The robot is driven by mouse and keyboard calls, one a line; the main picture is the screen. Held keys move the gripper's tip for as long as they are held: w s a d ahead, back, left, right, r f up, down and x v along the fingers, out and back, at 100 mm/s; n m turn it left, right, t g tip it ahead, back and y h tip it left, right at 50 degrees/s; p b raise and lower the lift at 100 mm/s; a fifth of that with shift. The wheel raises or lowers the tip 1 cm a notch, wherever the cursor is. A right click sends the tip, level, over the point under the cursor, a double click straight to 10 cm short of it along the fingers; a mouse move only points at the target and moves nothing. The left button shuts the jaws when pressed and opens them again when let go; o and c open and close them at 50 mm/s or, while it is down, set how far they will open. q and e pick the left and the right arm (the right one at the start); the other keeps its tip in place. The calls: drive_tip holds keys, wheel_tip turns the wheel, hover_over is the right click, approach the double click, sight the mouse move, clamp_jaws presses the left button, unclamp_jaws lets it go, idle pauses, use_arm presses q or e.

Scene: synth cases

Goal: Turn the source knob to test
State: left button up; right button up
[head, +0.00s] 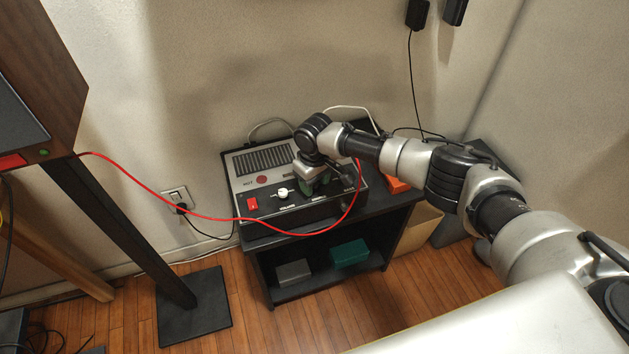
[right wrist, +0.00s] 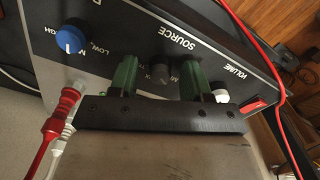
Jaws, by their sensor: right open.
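The source knob (right wrist: 161,73) is a small dark grey knob below the SOURCE label in the right wrist view. It sits on the dark front panel of a grey device (head: 243,179). My right gripper (head: 316,184) is open, its two green fingers one on each side of the knob in the right wrist view (right wrist: 160,66). Whether they touch it I cannot tell. The small position words around the knob are partly covered by the fingers, and its pointer is not clear. In the head view my gripper hides the knob. My left gripper is not in view.
A white volume knob (right wrist: 219,91) and red switch (right wrist: 254,106) lie beside one finger; a blue knob (right wrist: 70,39) is on the other side. Red and white plugs (right wrist: 65,100) stick out near the gripper. A red cable (head: 215,218) hangs across the device's front.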

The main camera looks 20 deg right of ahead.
clamp_jaws()
